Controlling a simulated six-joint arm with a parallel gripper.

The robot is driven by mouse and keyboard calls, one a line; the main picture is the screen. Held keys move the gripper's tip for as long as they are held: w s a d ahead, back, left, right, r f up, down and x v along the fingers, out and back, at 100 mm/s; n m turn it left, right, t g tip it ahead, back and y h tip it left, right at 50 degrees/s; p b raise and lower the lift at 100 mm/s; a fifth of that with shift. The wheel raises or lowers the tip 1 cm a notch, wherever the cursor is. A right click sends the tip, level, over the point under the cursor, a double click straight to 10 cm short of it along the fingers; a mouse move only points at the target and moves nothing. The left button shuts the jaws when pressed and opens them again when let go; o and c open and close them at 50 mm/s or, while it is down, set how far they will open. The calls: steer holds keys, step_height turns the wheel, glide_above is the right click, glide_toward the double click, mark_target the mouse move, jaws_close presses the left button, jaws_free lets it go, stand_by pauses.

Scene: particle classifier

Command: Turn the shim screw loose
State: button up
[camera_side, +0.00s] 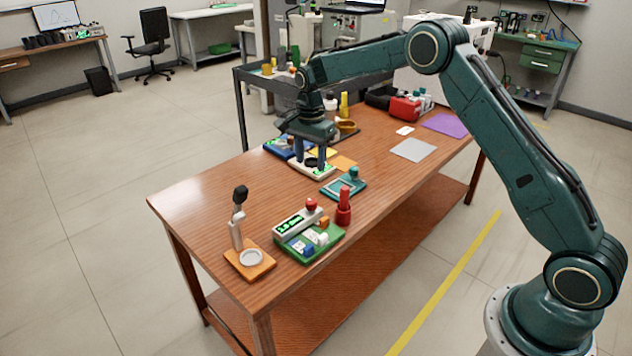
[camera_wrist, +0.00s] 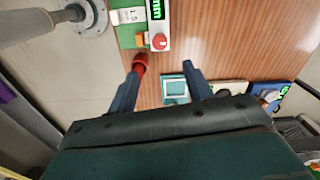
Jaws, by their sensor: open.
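My gripper (camera_side: 310,160) is above the table near a white block (camera_side: 318,172) with a dark round part; I cannot tell whether it touches it. In the wrist view its two fingers (camera_wrist: 163,82) are spread apart with nothing held. A teal plate with a teal knob (camera_side: 352,184) lies just in front of the block; in the wrist view the teal plate (camera_wrist: 174,87) shows between the fingers. A red upright piece (camera_side: 343,208) stands near the table edge and also shows near the left finger (camera_wrist: 139,63). I cannot tell which part is the shim screw.
A green board (camera_side: 328,239) with a lit display and red knob stands near the front. An orange stand (camera_side: 253,268) is to its left. A blue device (camera_side: 283,149) and yellow pieces lie near my gripper. The table's left part (camera_side: 210,195) is clear.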

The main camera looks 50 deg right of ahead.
mark_target(311, 200)
step_height(311, 200, down, 13)
steer(key=shift+f, duration=0.1)
stand_by(0.6)
steer(key=c, duration=1)
